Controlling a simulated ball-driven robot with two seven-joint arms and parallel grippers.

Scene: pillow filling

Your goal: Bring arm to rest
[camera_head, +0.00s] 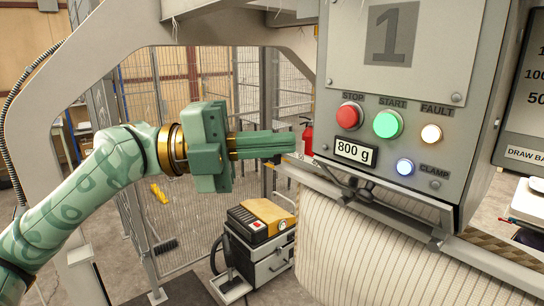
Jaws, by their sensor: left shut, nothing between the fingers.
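My left arm comes in from the left, green with a brass-coloured ring at the wrist. My left gripper (290,143) is shut and empty, its fingers pointing right, just left of the control panel (480,80). The panel carries a red STOP button (350,115), a green START button (387,124), a pale FAULT light (431,133), a bluish CLAMP button (405,167) and a display (355,151) reading 800 g. In the picture the fingertips end left of the STOP button and display; I cannot tell whether they touch the machine. My right gripper is not in view.
A pale striped fabric (365,250) hangs below the panel from a metal bar. A grey machine frame (30,110) stands at the left. A black and yellow toolbox unit (255,240) stands on the floor. Wire fencing (185,230) and a red extinguisher (308,138) are behind.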

